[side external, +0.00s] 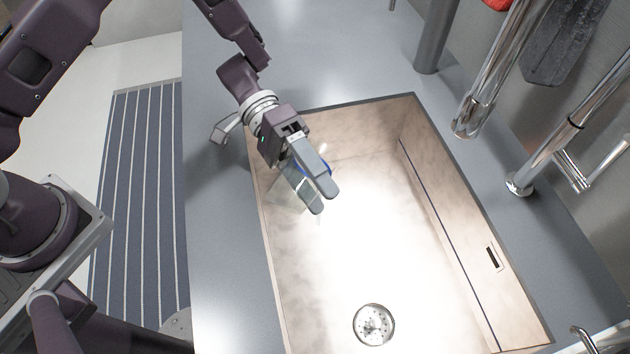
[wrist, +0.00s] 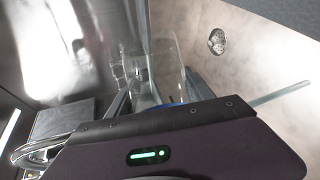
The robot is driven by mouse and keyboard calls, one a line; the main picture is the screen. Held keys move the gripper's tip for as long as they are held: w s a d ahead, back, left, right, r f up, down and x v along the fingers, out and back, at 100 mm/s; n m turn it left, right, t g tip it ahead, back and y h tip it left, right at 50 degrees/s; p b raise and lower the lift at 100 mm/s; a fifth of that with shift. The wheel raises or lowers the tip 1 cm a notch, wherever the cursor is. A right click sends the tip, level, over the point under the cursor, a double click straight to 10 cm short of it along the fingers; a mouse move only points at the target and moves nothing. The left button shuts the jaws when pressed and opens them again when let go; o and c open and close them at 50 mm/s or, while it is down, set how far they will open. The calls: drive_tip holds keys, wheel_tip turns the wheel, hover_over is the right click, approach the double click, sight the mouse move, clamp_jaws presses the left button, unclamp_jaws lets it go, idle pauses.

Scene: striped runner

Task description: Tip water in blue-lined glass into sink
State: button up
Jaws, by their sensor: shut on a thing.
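A clear glass (side external: 286,192) with a blue line is held by my gripper (side external: 322,201), whose two grey fingers are shut on it. The glass is over the upper left part of the sink (side external: 262,215), inside its rim. It looks tilted in the side view, partly covered by the fingers; a bit of the blue line shows beside them. In the wrist view the clear glass (wrist: 155,72) stands out past the gripper body, with blue at its near end. I cannot make out the water in it.
The sink's round drain (side external: 374,324) is at the bottom; it also shows in the wrist view (wrist: 217,41). Chrome pipes (side external: 495,75) stand along the right side of the grey counter (side external: 225,260). A striped runner (side external: 140,200) lies on the floor at left.

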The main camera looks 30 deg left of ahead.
sight(326, 154)
drive_tip(key=shift+w+r+n+g+h, duration=0.4)
drive_tip(key=shift+n+g, duration=0.2)
drive_tip(key=shift+n, duration=0.3)
drive_tip(key=shift+s+d+r+m+t, duration=0.1)
drive_tip(key=shift+s+r+m+t, duration=0.2)
drive_tip(key=shift+m+t, duration=0.35)
drive_tip(key=shift+s+r+m+t+y, duration=0.1)
drive_tip(key=shift+s+m+t+y, duration=0.15)
drive_tip(key=shift+m+t+y, duration=0.45)
drive_tip(key=shift+s+r+m+t, duration=0.15)
drive_tip(key=shift+r+m+t, duration=0.4)
drive_tip(key=shift+r+m, duration=0.45)
drive_tip(key=m+t, duration=0.1)
drive_tip(key=r+m+t, duration=0.1)
drive_tip(key=shift+w+r+m+t, duration=0.1)
drive_tip(key=shift+w+m+t, duration=0.1)
drive_tip(key=shift+m+t, duration=0.15)
drive_tip(key=m+t, duration=0.1)
drive_tip(key=w+m+t, duration=0.1)
drive_tip(key=shift+w+r+m+t, duration=0.2)
drive_tip(key=shift+r+m+t, duration=0.05)
drive_tip(key=shift+r+m, duration=0.15)
drive_tip(key=shift+w+m+t, duration=0.85)
drive_tip(key=shift+m+t, duration=0.25)
drive_tip(key=shift+m, duration=0.1)
